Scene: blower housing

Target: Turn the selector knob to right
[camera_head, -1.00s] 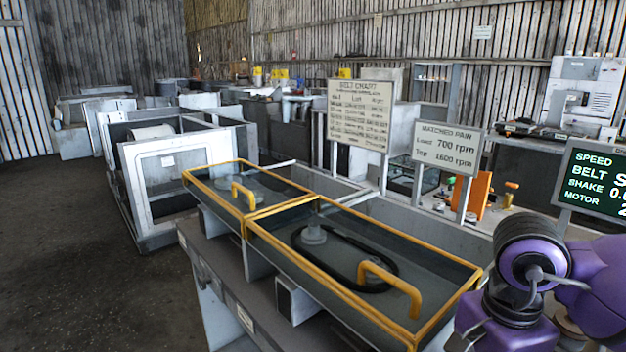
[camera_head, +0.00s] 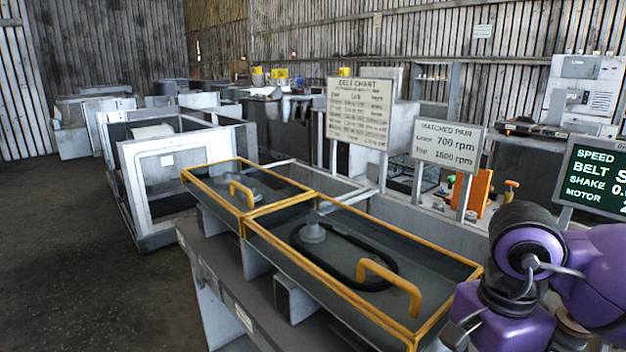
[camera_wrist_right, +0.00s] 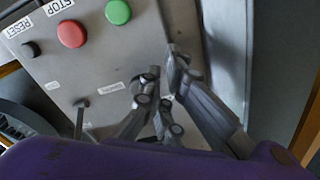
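In the right wrist view, my right gripper (camera_wrist_right: 166,72) is in front of a grey control panel (camera_wrist_right: 120,55). Its two grey fingers come up from the bottom, with their tips close together and a narrow gap between them. I cannot tell whether they touch anything. No selector knob can be made out for certain; the panel around the fingertips is partly hidden by them. A small dark lever-like part (camera_wrist_right: 80,106) stands on the panel to the left of the fingers. My left gripper is in neither view.
The panel carries a red button (camera_wrist_right: 71,33), a green button (camera_wrist_right: 118,12) and a black button (camera_wrist_right: 31,49). In the head view, yellow-framed covers with a yellow handle (camera_head: 388,285) lie over the bench beside my purple right arm. A speed display (camera_head: 598,180) stands behind the arm.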

